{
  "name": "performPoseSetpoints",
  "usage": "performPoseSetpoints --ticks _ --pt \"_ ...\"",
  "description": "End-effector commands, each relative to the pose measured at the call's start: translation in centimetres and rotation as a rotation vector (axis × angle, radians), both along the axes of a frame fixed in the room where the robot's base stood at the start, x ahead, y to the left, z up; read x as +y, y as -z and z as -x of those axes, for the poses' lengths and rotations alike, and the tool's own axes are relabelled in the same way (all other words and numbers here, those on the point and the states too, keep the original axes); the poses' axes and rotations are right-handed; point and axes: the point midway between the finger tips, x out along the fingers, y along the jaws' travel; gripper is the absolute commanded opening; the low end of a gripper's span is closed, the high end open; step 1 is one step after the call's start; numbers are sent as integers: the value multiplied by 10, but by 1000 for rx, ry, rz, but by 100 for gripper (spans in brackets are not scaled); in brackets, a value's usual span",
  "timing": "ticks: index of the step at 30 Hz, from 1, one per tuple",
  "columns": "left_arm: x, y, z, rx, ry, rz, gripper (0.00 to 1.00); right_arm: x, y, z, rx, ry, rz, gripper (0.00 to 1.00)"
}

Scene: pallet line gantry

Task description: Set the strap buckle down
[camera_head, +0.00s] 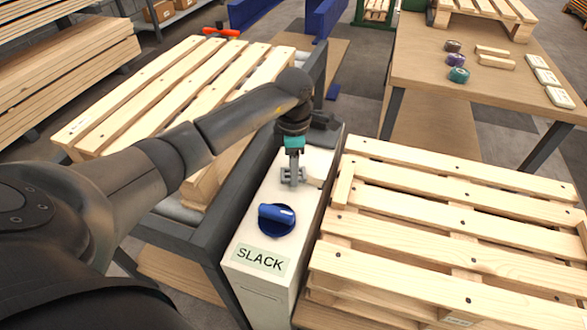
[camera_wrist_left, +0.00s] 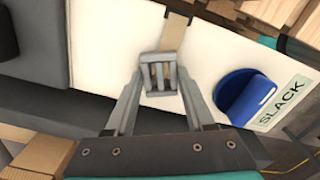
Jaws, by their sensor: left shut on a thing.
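The strap buckle (camera_wrist_left: 160,74) is a small grey metal frame with bars, on the end of a tan strap (camera_wrist_left: 174,34). My left gripper (camera_wrist_left: 161,80) is shut on it, one finger on each side. In the head view my left gripper (camera_head: 293,178) is over the top of the white box (camera_head: 262,195), and the buckle is small and partly covered there. I cannot tell whether the buckle touches the box top. My right gripper is in neither view.
A blue knob (camera_head: 277,217) and a SLACK label (camera_head: 261,260) are on the near part of the box top. Wooden pallets stand at the left (camera_head: 180,85) and right (camera_head: 450,220). A table (camera_head: 425,60) with small items is at the back right.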

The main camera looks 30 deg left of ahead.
Motion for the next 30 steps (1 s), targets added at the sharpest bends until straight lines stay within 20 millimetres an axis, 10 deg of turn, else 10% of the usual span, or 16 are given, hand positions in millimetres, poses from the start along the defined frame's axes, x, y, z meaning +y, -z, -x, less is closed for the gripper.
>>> performPoseSetpoints --ticks 11,12,19,30 --pt "0 3 0 -1 0 1 0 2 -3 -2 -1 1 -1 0" --pt "0 3 0 -1 0 1 59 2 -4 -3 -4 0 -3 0" --pt "0 3 0 0 0 0 84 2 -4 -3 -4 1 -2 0" --pt "0 0 0 0 0 0 84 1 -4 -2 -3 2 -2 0"
